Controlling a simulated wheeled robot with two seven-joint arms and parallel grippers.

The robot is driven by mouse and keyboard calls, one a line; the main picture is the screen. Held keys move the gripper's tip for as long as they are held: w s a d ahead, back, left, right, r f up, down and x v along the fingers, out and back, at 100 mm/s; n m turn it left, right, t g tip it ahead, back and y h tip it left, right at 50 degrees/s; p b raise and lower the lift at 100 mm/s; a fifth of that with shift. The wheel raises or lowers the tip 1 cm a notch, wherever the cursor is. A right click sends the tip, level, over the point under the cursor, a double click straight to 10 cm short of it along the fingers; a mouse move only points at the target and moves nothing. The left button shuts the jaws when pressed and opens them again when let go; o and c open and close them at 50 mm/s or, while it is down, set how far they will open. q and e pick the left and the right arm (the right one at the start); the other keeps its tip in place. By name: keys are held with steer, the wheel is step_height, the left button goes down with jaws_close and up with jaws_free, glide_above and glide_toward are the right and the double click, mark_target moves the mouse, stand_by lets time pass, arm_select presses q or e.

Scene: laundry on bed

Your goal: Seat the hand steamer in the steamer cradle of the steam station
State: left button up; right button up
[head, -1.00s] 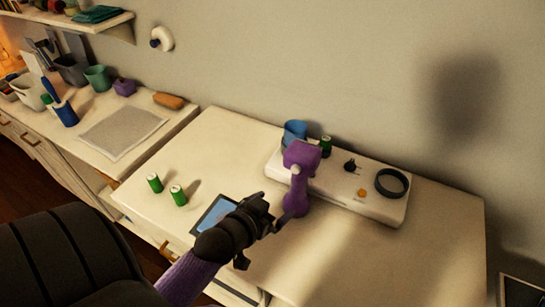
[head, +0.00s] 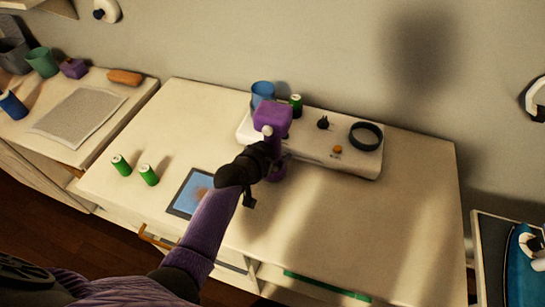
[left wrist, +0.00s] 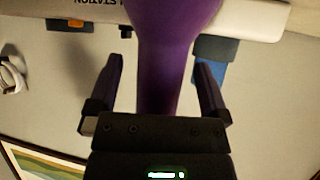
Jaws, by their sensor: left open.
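The purple hand steamer (head: 272,118) stands upright at the front left of the white steam station (head: 318,156), head up and handle down. My left gripper (head: 275,165) is at its handle, partly hiding it. In the left wrist view the steamer's purple handle (left wrist: 168,70) runs between the two open fingers of the left gripper (left wrist: 160,62), with gaps on both sides. A dark ring (head: 366,136), perhaps the steamer cradle, is on the station's right end. My right gripper is not in view.
A blue cup (head: 262,92) and a green can (head: 296,102) stand behind the steamer. The front right tabletop is clear.

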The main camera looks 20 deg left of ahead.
arm_select(q)
steer(key=shift+r, duration=0.1)
jaws_close()
stand_by(0.3)
